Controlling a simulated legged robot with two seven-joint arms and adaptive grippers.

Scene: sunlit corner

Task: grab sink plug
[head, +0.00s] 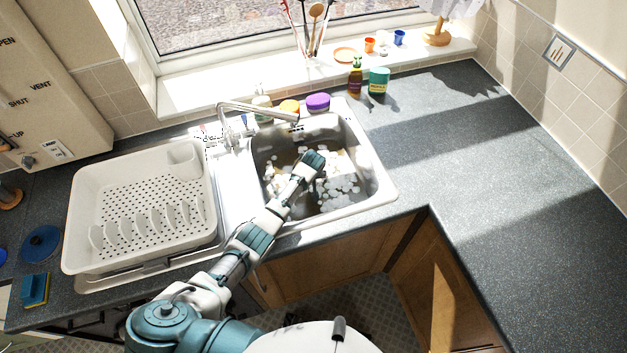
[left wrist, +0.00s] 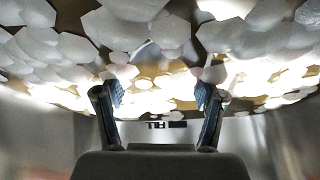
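The sink basin (head: 370,190) holds dark water with patches of white foam (head: 340,187). My left arm reaches over its front edge, and my left gripper (head: 313,160) is at the water in the middle of the basin. In the left wrist view the gripper (left wrist: 158,98) has its two fingers spread apart, with nothing seen held between them. Pale foam flakes (left wrist: 150,35) fill the upper part of that view. I cannot make out a sink plug in either view. My right gripper is not in view.
A tap (head: 255,110) arches over the back left of the sink. A white dish rack (head: 85,190) stands left of it. Bottles, including a green one (head: 378,82), stand behind. The worktop (head: 480,180) to the right is clear.

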